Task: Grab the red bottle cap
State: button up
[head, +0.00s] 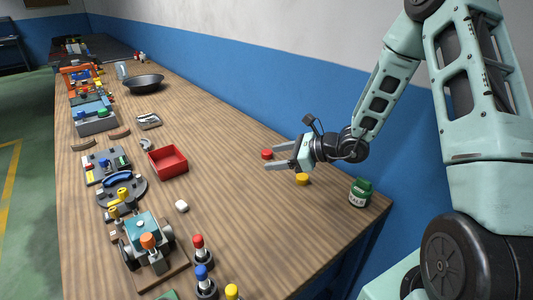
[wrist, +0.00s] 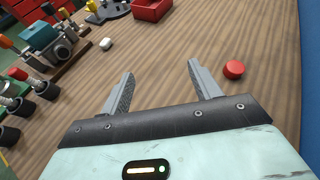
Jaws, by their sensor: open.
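The red bottle cap (head: 267,154) lies on the wooden table near the blue wall, just beyond my gripper in the head view. In the wrist view the red cap (wrist: 233,69) lies to the right of the right finger, outside the space between the fingers. My gripper (head: 268,157) is open and empty, with its fingers pointing left in the head view. In the wrist view my gripper (wrist: 166,80) shows both fingers spread apart, with bare table between them.
A yellow cap (head: 302,179) lies under my gripper's near side. A green jar (head: 360,192) stands near the right edge.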

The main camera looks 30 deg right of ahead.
jog(key=d+f+m+t+h, duration=0.1)
jog(key=d+m, duration=0.1)
jog(key=d, duration=0.1)
jog(key=w+d+f+m+t+h, duration=0.1)
jog(key=d+m, duration=0.1)
jog(key=d, duration=0.2)
jog(key=w+d+f+m+h, duration=0.1)
jog(key=d+h, duration=0.1)
jog(key=d, duration=0.2)
jog(key=shift+f+m+t, duration=0.15)
jog(key=shift+m+t, duration=0.25)
jog(key=shift+w+d+f, duration=0.2)
jog(key=p, duration=0.3)
send_near(269, 152)
jog(key=x, duration=0.5)
jog(key=shift+w+a, duration=0.15)
jog(key=shift+a, duration=0.15)
jog(key=shift+p+x, duration=0.85)
jog(key=shift+x, duration=1.3)
jog(key=shift+d+f, duration=0.15)
jog(key=c, duration=1.1)
